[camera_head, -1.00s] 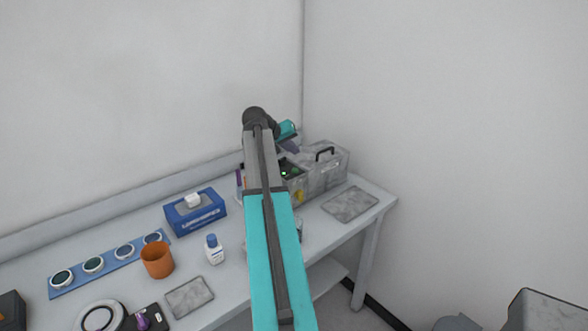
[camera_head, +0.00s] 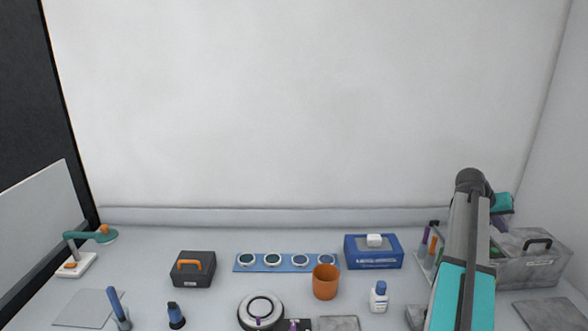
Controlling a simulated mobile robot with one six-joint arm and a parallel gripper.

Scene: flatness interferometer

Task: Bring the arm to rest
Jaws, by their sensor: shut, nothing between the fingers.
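My arm (camera_head: 466,250) reaches up from the bottom edge at the right of the head view. Its dark joint (camera_head: 472,182) stands highest, against the wall. Beyond that joint a short teal link of mine (camera_head: 502,203) shows to the right. My gripper is not visible; the arm's own links hide what lies behind them. The arm covers part of the right side of the bench.
The bench holds a grey handled box (camera_head: 538,268), a blue wipes box (camera_head: 374,253), a white bottle (camera_head: 379,297), an orange cup (camera_head: 325,283), a blue rack of round optics (camera_head: 258,268), a black case (camera_head: 192,275) and a lamp (camera_head: 92,238). The wall above is bare.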

